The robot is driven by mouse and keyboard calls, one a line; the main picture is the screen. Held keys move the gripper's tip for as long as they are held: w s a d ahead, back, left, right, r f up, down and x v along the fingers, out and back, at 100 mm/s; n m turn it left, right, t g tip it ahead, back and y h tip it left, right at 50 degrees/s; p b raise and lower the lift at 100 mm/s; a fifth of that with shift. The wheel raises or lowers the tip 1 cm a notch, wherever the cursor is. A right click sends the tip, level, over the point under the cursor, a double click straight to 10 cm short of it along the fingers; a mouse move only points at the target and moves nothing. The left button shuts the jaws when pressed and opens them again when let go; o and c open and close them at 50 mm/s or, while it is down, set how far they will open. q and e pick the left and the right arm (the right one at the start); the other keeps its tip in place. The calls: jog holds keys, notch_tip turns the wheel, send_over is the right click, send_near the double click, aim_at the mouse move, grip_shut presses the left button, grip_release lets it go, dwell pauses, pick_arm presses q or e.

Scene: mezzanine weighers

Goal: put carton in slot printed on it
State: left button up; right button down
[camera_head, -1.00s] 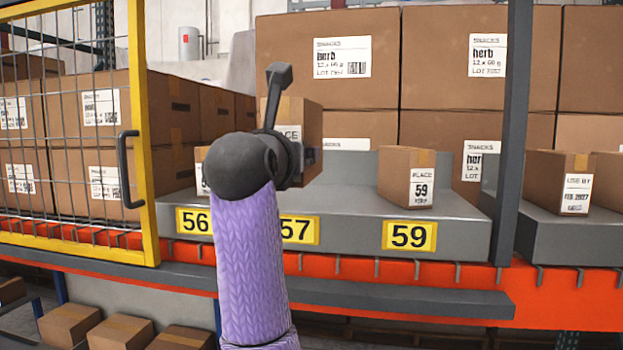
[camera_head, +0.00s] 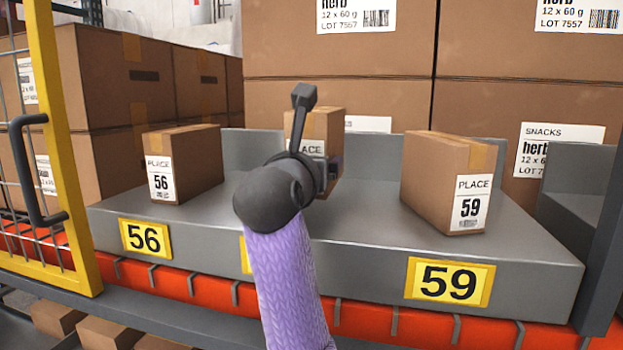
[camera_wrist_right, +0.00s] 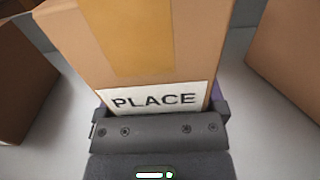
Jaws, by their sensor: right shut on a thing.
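My right gripper (camera_head: 322,172), on the purple-sleeved arm, is shut on a brown carton (camera_head: 318,124) above the middle of the grey shelf (camera_head: 365,235). The right wrist view shows this carton (camera_wrist_right: 150,45) upright between the fingers, its white label reading PLACE; the number is hidden by the gripper. I cannot tell whether it touches the shelf. The middle slot's yellow plate (camera_head: 246,256) is almost wholly covered by my arm. Cartons marked 56 (camera_head: 190,165) and 59 (camera_head: 445,185) stand behind the yellow plates 56 (camera_head: 146,238) and 59 (camera_head: 450,282). My left gripper is out of view.
Large stacked boxes (camera_head: 335,55) rise behind the shelf. A yellow-framed mesh gate (camera_head: 58,150) with a dark handle stands at the left, and a grey post (camera_head: 603,240) at the right. Shelf room shows on both sides of the held carton.

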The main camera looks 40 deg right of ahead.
jog(key=f, duration=0.3)
jog(key=shift+w+d, duration=0.25)
jog(key=shift+d, duration=0.05)
jog(key=shift+f, duration=0.15)
jog(key=shift+s+a, duration=0.15)
jog(key=shift+a, duration=0.05)
jog(key=shift+f, duration=0.1)
grip_release()
jog(key=shift+d, duration=0.1)
jog(key=b+v, duration=0.5)
jog(key=v, duration=0.7)
jog(key=shift+r, duration=0.2)
